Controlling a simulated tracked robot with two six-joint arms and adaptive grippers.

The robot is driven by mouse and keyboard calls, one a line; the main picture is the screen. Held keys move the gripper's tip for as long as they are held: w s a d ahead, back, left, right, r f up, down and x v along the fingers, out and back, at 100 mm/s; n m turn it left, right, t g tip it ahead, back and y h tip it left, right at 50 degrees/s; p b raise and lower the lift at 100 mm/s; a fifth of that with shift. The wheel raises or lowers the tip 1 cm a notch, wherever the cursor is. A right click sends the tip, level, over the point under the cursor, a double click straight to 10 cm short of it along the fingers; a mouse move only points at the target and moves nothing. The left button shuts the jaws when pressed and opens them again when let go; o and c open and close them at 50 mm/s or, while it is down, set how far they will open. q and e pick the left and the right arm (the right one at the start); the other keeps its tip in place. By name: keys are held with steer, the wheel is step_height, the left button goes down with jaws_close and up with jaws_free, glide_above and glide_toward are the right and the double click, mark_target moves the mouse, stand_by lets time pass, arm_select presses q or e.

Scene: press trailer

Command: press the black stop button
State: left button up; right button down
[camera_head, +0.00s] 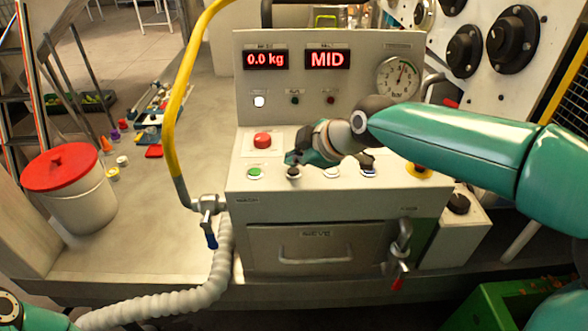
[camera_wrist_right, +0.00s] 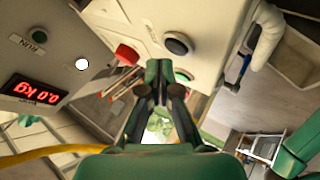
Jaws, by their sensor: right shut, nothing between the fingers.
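The black button (camera_head: 293,173) is in the front row of the console's sloped panel, between a green button (camera_head: 255,173) and a white button (camera_head: 331,172). In the right wrist view the black button (camera_wrist_right: 177,44) shows just beyond and right of the fingertips, with the green button (camera_wrist_right: 182,76) nearer. My right gripper (camera_head: 292,158) is shut and empty, its tips close above and behind the black button. I cannot tell whether they touch it. It also shows in the right wrist view (camera_wrist_right: 159,68). My left gripper is out of view.
A raised red button (camera_head: 262,140) stands behind the green one, close to the right gripper. Displays read 0.0 kg (camera_head: 265,59) and MID (camera_head: 327,59). A yellow hose (camera_head: 176,105) rises at the console's left.

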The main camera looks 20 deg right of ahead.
mark_target(295, 172)
steer(key=shift+r+p, duration=1.8)
steer(key=shift+r, duration=0.8)
steer(key=shift+f, duration=0.1)
